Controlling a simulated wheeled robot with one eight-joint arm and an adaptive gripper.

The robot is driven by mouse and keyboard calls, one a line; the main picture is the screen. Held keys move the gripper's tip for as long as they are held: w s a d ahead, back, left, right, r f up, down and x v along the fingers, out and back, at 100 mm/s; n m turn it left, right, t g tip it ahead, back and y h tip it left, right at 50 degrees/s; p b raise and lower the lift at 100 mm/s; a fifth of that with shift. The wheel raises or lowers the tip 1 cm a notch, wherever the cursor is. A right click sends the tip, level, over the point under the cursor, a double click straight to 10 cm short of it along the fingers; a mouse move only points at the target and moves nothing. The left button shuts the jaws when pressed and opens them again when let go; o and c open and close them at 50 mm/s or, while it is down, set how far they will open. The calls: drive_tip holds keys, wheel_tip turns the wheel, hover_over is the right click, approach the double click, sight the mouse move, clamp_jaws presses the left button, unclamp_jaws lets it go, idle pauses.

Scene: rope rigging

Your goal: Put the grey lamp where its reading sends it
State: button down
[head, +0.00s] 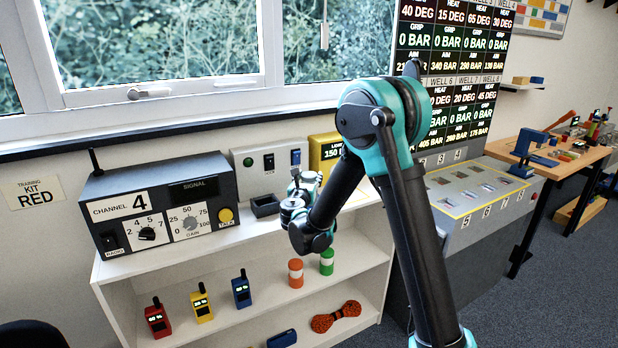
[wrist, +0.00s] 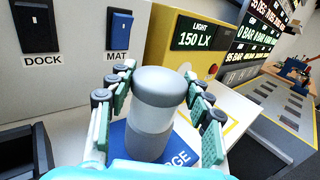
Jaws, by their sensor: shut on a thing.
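The grey lamp (wrist: 152,120) is a short upright cylinder with a darker grey cap and a paler body. It fills the middle of the wrist view. My gripper (wrist: 161,88) has its fingers on both sides of it and is shut on it. The lamp is over or on a blue pad (wrist: 180,153) with partly hidden lettering ending in "GE"; I cannot tell whether its base touches. In the head view my gripper (head: 303,190) is above the white shelf top, and the lamp is mostly hidden there. A yellow meter (wrist: 195,42) behind it reads LIGHT 150 LX.
Switches DOCK (wrist: 33,25) and MAT (wrist: 119,30) are on the panel at left. A black tray (head: 265,206) and a grey radio (head: 160,205) stand on the shelf top. Orange (head: 296,273) and green (head: 327,262) cylinders stand below. A numbered grey bench (head: 475,195) is at right.

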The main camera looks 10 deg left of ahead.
drive_tip(key=c, duration=0.7)
unclamp_jaws()
